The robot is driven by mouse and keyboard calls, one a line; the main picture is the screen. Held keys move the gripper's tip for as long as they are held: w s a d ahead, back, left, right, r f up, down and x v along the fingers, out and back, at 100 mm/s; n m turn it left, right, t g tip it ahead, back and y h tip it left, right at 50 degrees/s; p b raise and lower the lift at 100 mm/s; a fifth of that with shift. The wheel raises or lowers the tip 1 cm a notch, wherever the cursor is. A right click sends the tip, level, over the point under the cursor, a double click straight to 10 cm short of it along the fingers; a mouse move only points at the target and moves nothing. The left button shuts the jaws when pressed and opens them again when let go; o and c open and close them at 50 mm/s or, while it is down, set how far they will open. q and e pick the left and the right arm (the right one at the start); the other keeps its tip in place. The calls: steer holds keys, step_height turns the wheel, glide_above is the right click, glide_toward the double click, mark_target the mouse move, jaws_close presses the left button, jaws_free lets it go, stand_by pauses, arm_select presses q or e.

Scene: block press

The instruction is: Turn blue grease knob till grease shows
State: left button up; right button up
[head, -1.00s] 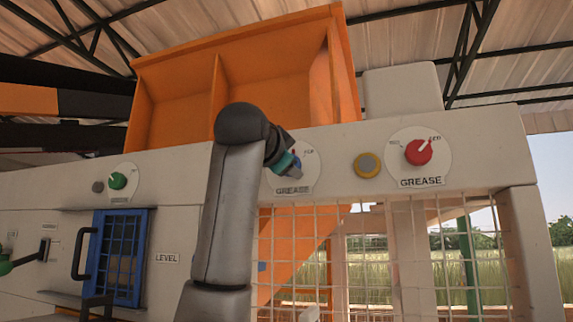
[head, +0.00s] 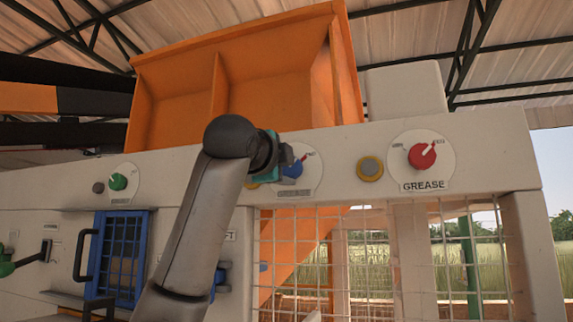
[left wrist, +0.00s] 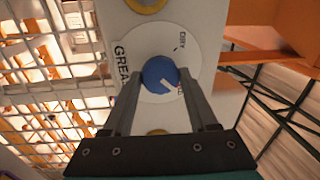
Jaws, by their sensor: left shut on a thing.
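The blue knob (head: 292,168) sits on a round white dial (head: 311,172) on the machine's pale front beam. It also shows in the left wrist view (left wrist: 159,72), between the fingers of my left gripper (left wrist: 160,78). The gripper is shut on the knob's sides. The knob's white pointer line points toward a red mark on the dial. In the head view my left gripper (head: 283,164) reaches the knob from the left and hides part of it. The GREASE label is partly covered in the wrist view. I see no grease. My right gripper is not in view.
A yellow-grey button (head: 370,168) and a red GREASE knob (head: 424,156) are to the right on the same beam. A green knob (head: 118,182) is at left. A wire mesh guard (head: 395,262) hangs below; an orange hopper (head: 262,85) stands above.

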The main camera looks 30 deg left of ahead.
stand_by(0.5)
arm_select(q)
steer(key=o, duration=1.4)
steer(key=shift+s, duration=0.1)
steer(key=b+v, duration=0.6)
steer(key=v, duration=0.9)
steer(key=shift+d, duration=0.1)
